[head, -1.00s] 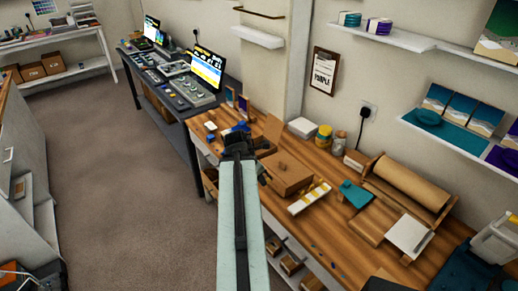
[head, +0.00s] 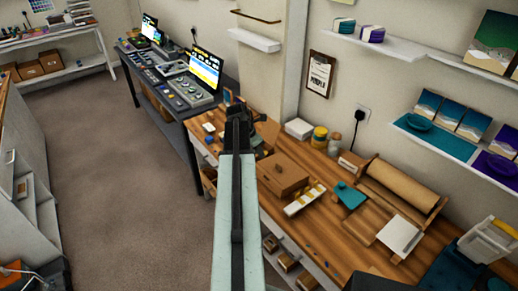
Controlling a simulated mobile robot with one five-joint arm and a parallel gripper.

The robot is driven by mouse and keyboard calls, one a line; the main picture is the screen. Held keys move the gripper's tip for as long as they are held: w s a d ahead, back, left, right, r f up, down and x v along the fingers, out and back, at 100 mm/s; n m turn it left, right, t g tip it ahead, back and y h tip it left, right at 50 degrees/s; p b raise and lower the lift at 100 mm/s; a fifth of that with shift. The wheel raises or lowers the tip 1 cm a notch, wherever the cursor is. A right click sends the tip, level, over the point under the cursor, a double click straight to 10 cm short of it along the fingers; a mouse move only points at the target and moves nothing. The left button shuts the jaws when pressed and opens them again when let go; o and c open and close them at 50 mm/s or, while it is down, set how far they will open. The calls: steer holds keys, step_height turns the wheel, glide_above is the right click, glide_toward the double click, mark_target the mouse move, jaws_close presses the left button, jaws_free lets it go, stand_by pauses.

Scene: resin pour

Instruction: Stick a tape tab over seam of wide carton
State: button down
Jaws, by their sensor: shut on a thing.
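The wide carton (head: 282,180) is a closed brown box on the wooden bench, with a small dark spot on its top. A pale strip with yellow tabs (head: 304,198), apparently the tape tabs, lies just right of it. My gripper (head: 237,108) is beyond the carton in the picture, up and to its left, and apart from it. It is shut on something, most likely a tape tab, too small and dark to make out. My arm and gripper hide part of the bench's left end. The carton's seam is too small to see clearly.
The wooden bench (head: 318,236) also bears a teal piece (head: 349,195), a large brown paper roll (head: 396,184), a white sheet (head: 400,235), and yellow-lidded jars (head: 319,137). A dark table with a screen (head: 206,70) stands behind. The floor at left is clear.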

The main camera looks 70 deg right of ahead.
steer(key=b, duration=0.7)
glide_above(261, 169)
steer(key=a, duration=0.2)
steer(key=shift+w+d+f, duration=0.1)
steer(key=shift+w+f, duration=0.05)
steer(key=shift+f, duration=1)
steer(key=shift+w+d+f, duration=0.1)
steer(key=shift+f, duration=1.1)
steer(key=shift+w+d+f, duration=0.1)
steer(key=shift+w+f, duration=0.05)
steer(key=shift+f, duration=1)
steer(key=shift+a+f+b, duration=0.1)
steer(key=shift+f+b, duration=0.3)
steer(key=shift+f, duration=0.1)
steer(key=c, duration=1.3)
jaws_free()
steer(key=shift+o, duration=0.2)
steer(key=shift+r, duration=0.1)
step_height(261, 169, up, 8)
steer(key=p, duration=0.8)
